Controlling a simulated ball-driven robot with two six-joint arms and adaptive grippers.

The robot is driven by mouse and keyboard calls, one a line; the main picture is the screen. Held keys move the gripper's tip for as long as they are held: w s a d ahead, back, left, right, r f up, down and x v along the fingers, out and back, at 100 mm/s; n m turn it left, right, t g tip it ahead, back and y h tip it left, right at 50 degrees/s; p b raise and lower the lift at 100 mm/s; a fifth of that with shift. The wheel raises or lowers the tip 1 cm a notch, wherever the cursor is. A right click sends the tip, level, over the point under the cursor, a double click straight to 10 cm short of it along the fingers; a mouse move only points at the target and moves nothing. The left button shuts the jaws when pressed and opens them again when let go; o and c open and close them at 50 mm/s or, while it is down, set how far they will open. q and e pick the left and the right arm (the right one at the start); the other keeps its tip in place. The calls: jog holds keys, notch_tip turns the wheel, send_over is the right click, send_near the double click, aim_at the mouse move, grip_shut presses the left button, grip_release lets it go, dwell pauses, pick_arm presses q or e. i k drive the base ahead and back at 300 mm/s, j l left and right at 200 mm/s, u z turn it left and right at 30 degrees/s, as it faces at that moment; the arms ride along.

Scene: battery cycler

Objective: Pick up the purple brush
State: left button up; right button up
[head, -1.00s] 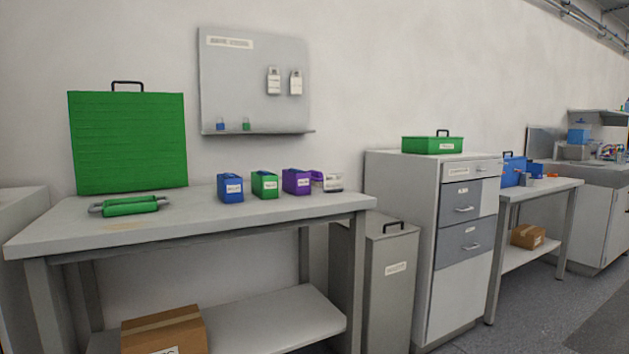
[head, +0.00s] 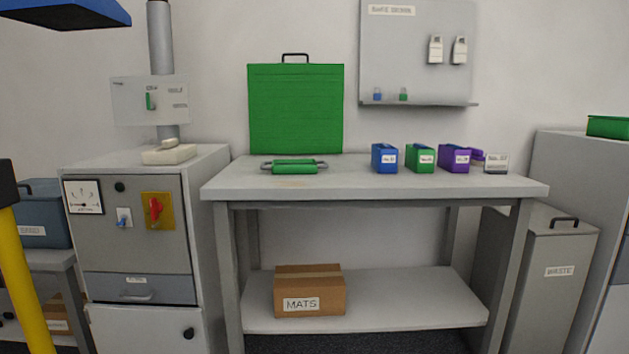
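No brush can be made out for certain in the head view. A purple box (head: 454,158) with a white label stands upright on the grey workbench (head: 370,183), right of a green box (head: 420,158) and a blue box (head: 385,158). A small purple thing (head: 477,155) shows just behind and right of the purple box, partly hidden; I cannot tell what it is. A pale labelled container (head: 496,163) sits beside it. Neither of my grippers is in view.
A green case (head: 296,108) and a green handled roller-like thing (head: 294,167) are on the bench. A MATS carton (head: 310,290) lies on the lower shelf. A control cabinet (head: 135,250) stands left, a waste bin (head: 545,270) right. A yellow post (head: 25,285) is at the far left.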

aim_at(477, 159)
jog(key=i+l, duration=0.15)
jog(key=l, duration=0.15)
jog(key=i+l+u, duration=0.15)
jog(key=l, duration=0.2)
jog(key=i+l, duration=0.15)
jog(key=l, duration=0.15)
jog(key=i+l+u, duration=0.15)
jog(key=l, duration=0.2)
jog(key=i+l, duration=0.1)
jog(key=l, duration=0.25)
jog(key=u, duration=0.05)
